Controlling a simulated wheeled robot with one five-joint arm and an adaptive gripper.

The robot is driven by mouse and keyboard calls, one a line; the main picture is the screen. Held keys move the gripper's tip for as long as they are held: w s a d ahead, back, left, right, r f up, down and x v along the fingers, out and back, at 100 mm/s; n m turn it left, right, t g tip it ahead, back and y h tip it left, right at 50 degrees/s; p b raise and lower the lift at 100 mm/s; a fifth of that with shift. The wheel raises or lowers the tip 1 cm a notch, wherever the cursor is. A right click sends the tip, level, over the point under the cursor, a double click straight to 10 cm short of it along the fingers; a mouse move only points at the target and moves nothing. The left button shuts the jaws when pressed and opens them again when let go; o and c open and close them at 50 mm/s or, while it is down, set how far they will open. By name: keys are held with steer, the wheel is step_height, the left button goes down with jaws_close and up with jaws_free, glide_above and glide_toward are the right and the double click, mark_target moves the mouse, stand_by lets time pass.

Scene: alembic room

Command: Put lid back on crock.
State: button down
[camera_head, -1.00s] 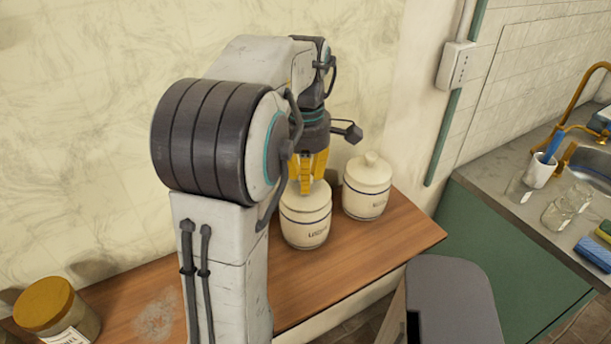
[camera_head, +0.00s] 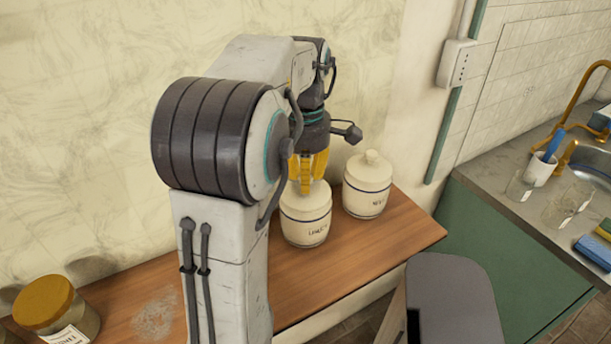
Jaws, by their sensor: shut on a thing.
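A cream crock (camera_head: 304,230) with a blue band and dark lettering stands on the wooden shelf, right of my arm. My gripper (camera_head: 308,188), with yellow fingers, points down at the top of this crock. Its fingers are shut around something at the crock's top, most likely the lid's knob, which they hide. The cream lid (camera_head: 306,207) appears to sit on or right at the crock's mouth; I cannot tell whether it is fully seated. A second, similar crock (camera_head: 367,188) stands to the right with its knobbed lid on.
The wooden shelf (camera_head: 390,245) has bare room in front of the crocks. A jar with a mustard lid (camera_head: 44,302) stands at the far left. A counter with a sink, a white cup (camera_head: 541,168) and glasses is at the right.

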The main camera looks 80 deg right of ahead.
stand_by(0.4)
steer(key=c, duration=1.1)
jaws_free()
steer(key=shift+o, duration=0.2)
steer(key=shift+f+b, duration=0.65)
steer(key=shift+f, duration=0.2)
stand_by(0.5)
steer(key=shift+r, duration=0.1)
steer(key=shift+r+p, duration=0.55)
steer(key=shift+p, duration=0.15)
